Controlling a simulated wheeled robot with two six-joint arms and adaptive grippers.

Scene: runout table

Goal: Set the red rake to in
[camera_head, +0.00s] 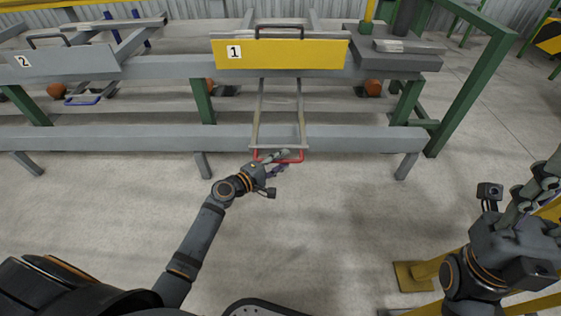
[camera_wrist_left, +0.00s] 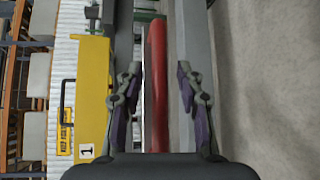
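The red rake's red handle bar (camera_head: 299,157) is at the front end of two long grey rods that run out from under the yellow panel marked 1 (camera_head: 285,54). My left gripper (camera_head: 280,162) is at this bar. In the left wrist view, the red bar (camera_wrist_left: 157,85) runs between the two fingers of my left gripper (camera_wrist_left: 160,95). The fingers are apart, with a gap on each side of the bar. My right gripper (camera_head: 532,190) is at the right edge, away from the rake; its finger state is unclear.
A grey panel marked 2 (camera_head: 62,62) and a blue handle (camera_head: 82,100) are at the left. A long grey beam (camera_head: 120,138) crosses low in front, on several legs. A yellow post base (camera_head: 415,276) stands near my right arm. The middle floor is clear.

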